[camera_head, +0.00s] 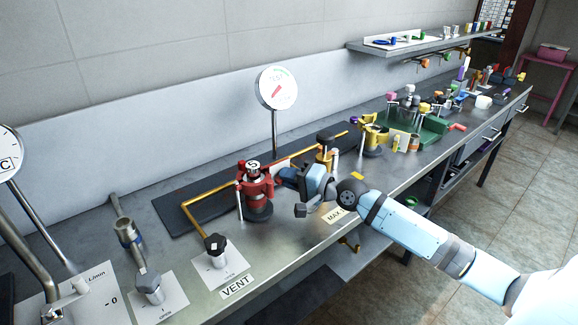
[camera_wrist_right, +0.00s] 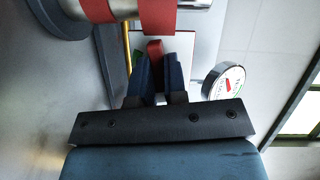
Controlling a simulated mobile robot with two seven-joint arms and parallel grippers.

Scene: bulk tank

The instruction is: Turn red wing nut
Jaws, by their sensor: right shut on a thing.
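In the right wrist view the two dark blue fingers (camera_wrist_right: 158,70) are shut on a red tab, the red wing nut (camera_wrist_right: 155,49). The red bands of the valve (camera_wrist_right: 158,15) lie just beyond it. In the head view the wing nut is mostly hidden at the fingertips. My left gripper is not in view.
A round gauge (camera_head: 278,88) on a post stands behind the valve. A yellow pipe (camera_head: 205,194) runs over a dark mat (camera_head: 170,208) to a black-knobbed valve (camera_head: 215,245). A yellow valve (camera_head: 326,147) stands behind my gripper. The bench front near the VENT label (camera_head: 237,287) is clear.

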